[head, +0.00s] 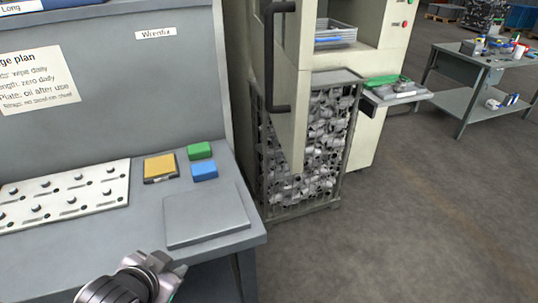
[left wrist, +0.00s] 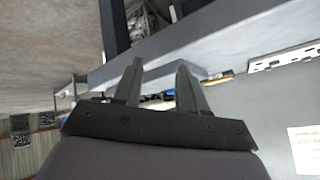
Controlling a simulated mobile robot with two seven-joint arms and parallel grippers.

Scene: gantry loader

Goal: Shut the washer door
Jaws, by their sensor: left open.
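The washer appears to be the tall beige machine (head: 378,55) at the upper middle of the head view. Its beige door (head: 293,95) stands open, swung out towards me and seen nearly edge-on. A long dark handle (head: 270,60) runs down the door's left side. The door's top and hinges are out of view. My left gripper (head: 170,276) is at the bottom of the head view, by the front edge of the grey bench, well away from the door. In the left wrist view the left gripper (left wrist: 160,68) has its fingers apart with nothing between them. My right gripper is not in view.
A wire cage of metal parts (head: 325,140) stands behind the door's lower part. The grey bench (head: 120,232) carries a pegged white board (head: 65,195), small coloured blocks and a flat plate (head: 206,215). A worktable (head: 470,65) stands far right. The floor (head: 400,220) at right is clear.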

